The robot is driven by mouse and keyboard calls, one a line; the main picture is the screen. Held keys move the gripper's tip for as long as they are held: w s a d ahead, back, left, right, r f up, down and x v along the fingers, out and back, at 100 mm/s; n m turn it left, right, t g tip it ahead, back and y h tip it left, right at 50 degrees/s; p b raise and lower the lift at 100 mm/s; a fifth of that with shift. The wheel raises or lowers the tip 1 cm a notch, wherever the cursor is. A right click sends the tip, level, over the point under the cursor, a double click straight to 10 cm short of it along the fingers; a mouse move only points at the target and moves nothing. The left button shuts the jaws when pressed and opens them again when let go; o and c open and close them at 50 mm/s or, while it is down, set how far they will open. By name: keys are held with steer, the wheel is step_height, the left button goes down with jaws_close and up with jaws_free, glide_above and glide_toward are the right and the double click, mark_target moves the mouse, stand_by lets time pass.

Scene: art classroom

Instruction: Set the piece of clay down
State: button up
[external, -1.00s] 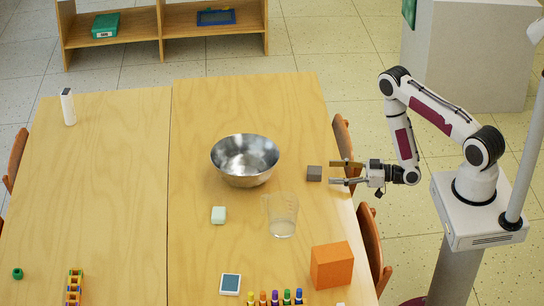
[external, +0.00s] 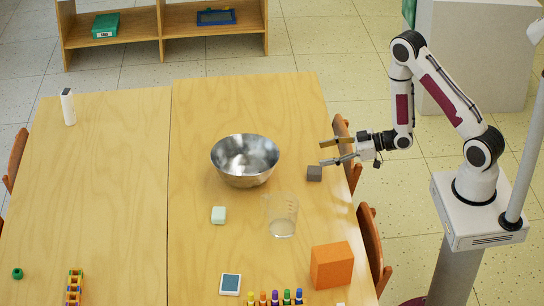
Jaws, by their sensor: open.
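A small grey-brown block, which looks like the piece of clay (external: 314,174), sits on the wooden table near its right edge. It is to the right of the steel bowl. My gripper (external: 328,153) is open and empty, pointing left. Its fingers are raised above the clay and apart from it, and the lower finger shows just above and behind the block in the picture.
The left half of the table (external: 105,190) is mostly clear.

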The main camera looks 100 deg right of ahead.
mark_target(315, 170)
steer(key=s+f+g, duration=0.1)
steer(key=f, duration=0.1)
steer(key=s+f+m+g, duration=0.1)
steer(key=f, duration=0.1)
steer(key=shift+s+a, duration=0.2)
steer(key=shift+w, duration=0.1)
steer(key=shift+x, duration=1.15)
steer(key=shift+f, duration=0.1)
steer(key=shift+s+d+f+x, duration=0.1)
steer(key=shift+f+x, duration=0.05)
steer(key=shift+x, duration=0.7)
steer(key=shift+s+d+f+x, duration=0.1)
steer(key=shift+x, duration=0.8)
steer(key=shift+s+d+f+x, duration=0.1)
steer(key=shift+f+x, duration=0.05)
steer(key=shift+x, duration=0.7)
